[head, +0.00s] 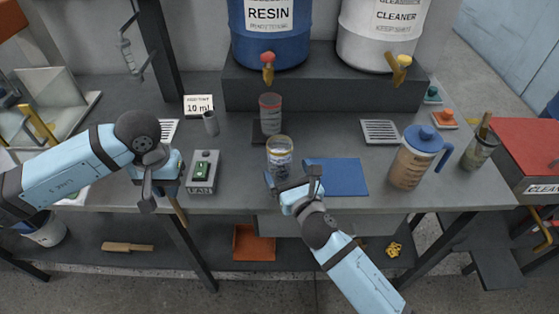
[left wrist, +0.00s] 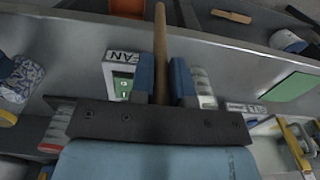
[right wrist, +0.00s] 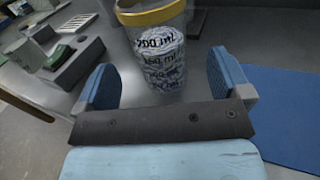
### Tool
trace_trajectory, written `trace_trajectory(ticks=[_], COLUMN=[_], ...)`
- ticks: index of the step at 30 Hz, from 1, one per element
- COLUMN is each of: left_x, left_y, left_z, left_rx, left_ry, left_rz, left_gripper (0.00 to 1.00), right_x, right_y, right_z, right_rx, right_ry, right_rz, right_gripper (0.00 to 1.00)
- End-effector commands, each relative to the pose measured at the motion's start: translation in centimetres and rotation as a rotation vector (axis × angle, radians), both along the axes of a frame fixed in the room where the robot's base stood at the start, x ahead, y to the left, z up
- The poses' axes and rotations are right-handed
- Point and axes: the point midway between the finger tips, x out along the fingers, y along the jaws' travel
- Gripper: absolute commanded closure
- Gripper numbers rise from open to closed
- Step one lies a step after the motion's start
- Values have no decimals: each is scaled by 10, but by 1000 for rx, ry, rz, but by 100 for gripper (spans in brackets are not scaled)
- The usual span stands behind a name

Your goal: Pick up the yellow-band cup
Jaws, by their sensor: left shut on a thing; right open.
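The yellow-band cup (head: 280,150) is clear with a yellow rim and stands upright on the grey bench, left of the blue mat. In the right wrist view the cup (right wrist: 160,55) shows dark ml markings and lies ahead, between the two fingers. My right gripper (head: 293,184) is open and empty at the near side of the cup, with its fingers apart from it as far as I can see.
A red-rimmed cup (head: 270,115) stands behind on a dark pad, under the resin drum (head: 270,35). A FAN switch box (head: 203,172) is left of the cup. The blue mat (head: 338,176) is bare. A blue-lidded jug (head: 415,158) stands further right.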

Motion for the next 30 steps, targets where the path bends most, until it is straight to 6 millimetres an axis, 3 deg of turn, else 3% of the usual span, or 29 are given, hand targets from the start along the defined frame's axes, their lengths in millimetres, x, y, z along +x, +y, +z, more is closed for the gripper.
trace_trajectory(ticks=[10,19,27,30], left_x=[0,0,0,0], left_y=[0,0,0,0], left_z=[-1,-1,-1,-1], left_rx=[0,0,0,0], left_ry=[0,0,0,0], left_rz=[0,0,0,0], left_gripper=[100,100,100,100], right_x=[42,47,47,47], right_y=[18,20,20,20], right_z=[-1,-1,-1,-1], right_rx=[1,1,1,1], right_ry=[0,0,1,-1], right_rz=[0,0,0,1], right_gripper=[4,4,64,66])
